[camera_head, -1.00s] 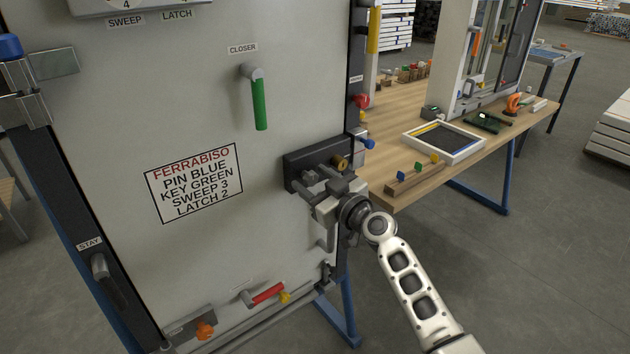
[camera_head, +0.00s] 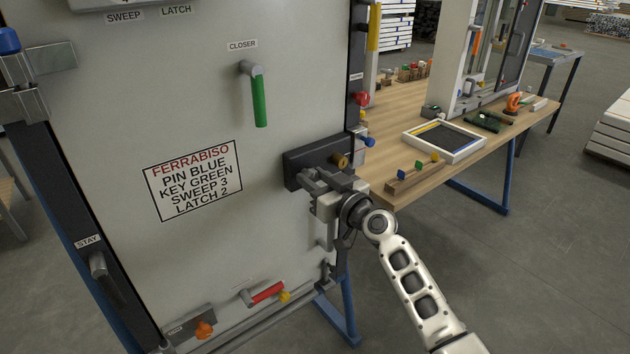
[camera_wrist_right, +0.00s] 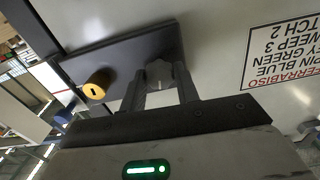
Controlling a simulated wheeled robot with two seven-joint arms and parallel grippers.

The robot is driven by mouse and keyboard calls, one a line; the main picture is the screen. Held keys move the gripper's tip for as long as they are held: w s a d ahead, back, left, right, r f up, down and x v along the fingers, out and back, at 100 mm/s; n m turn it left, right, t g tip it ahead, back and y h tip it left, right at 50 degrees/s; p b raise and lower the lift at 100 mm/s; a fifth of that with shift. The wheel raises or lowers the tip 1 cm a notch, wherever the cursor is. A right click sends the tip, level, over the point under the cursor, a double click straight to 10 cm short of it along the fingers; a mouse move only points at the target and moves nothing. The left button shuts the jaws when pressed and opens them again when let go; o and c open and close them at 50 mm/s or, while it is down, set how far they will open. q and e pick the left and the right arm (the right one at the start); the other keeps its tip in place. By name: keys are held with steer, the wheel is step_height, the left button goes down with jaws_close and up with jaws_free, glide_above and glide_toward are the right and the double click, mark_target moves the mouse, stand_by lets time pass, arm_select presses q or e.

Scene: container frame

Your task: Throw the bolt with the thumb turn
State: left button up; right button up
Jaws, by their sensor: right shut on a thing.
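The thumb turn (camera_wrist_right: 158,76) is a small grey knob on the dark lock case (camera_head: 303,158) at the right edge of the pale door (camera_head: 120,130). A round brass key cylinder (camera_head: 340,160) sits on the same case beside it; in the right wrist view the cylinder (camera_wrist_right: 97,84) is left of the fingers. My right gripper (camera_head: 312,181) is shut on the thumb turn, with one finger on each side of it. The fingers hide most of the thumb turn in the head view. My left gripper is not in view.
A green closer lever (camera_head: 259,100) hangs above the lock case. A red handle (camera_head: 267,292) is low on the door, and a blue-ended pin (camera_head: 367,141) is at its edge. A wooden bench (camera_head: 400,190) with a tray (camera_head: 443,142) stands behind to the right.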

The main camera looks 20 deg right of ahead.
steer(key=m, duration=0.3)
steer(key=shift+m, duration=0.4)
steer(key=m, duration=0.3)
steer(key=shift+m, duration=0.3)
steer(key=m, duration=0.3)
steer(key=shift+m, duration=0.3)
steer(key=shift+f+m, duration=0.1)
steer(key=shift+m, duration=1.9)
steer(key=o, duration=1)
steer(key=shift+d, duration=0.1)
